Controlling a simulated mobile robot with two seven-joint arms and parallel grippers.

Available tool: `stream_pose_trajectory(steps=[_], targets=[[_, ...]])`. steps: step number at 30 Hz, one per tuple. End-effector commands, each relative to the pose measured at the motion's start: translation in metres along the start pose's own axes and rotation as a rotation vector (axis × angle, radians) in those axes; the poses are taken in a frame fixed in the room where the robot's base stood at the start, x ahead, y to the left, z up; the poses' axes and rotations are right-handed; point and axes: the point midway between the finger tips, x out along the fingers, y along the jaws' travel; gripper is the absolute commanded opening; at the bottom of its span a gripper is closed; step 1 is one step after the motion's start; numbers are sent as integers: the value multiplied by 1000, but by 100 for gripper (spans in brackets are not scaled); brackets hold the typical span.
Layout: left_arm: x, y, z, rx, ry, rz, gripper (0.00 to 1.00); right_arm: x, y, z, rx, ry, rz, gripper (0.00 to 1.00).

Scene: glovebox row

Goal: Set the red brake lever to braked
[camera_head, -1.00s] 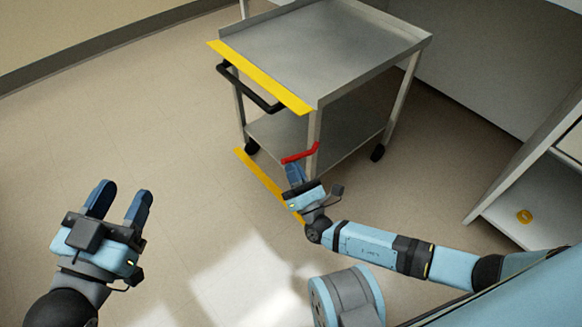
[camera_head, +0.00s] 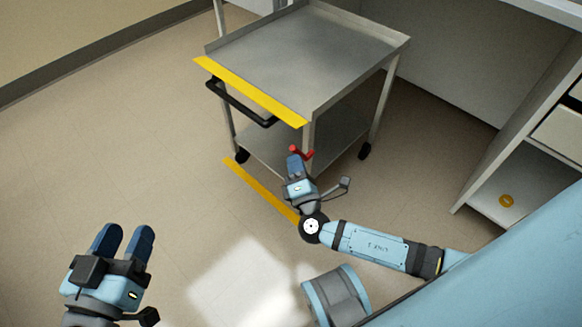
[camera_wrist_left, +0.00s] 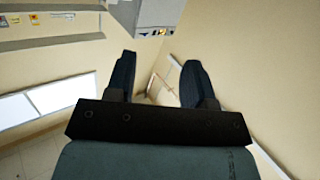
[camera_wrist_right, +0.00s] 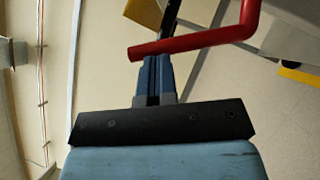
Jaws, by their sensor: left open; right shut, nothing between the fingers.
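The red brake lever (camera_head: 301,152) is on the near corner leg of the steel cart (camera_head: 308,60), low down near the lower shelf. In the right wrist view the lever (camera_wrist_right: 195,42) is a red bar with a bend, crossing just beyond my fingertips. My right gripper (camera_head: 294,158) is shut and empty, its tips right at the lever; I cannot tell whether they touch it. The shut fingers also show in the right wrist view (camera_wrist_right: 155,75). My left gripper (camera_head: 124,232) is open and empty at the lower left, far from the cart; its fingers show apart in the left wrist view (camera_wrist_left: 152,75).
The cart has a black handle (camera_head: 238,104) below a yellow edge strip (camera_head: 250,92). A yellow floor line (camera_head: 258,187) runs on the near side of the cart. A white cabinet (camera_head: 500,165) with an orange ring (camera_head: 506,201) stands at the right. The floor at left is open.

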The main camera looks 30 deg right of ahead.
Motion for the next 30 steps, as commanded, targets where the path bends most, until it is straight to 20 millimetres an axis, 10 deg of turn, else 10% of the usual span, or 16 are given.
stream_pose_trajectory(steps=[30], targets=[[-6,9,-19,-78,34,-11,48,17,14,25,276,0,-186,0]])
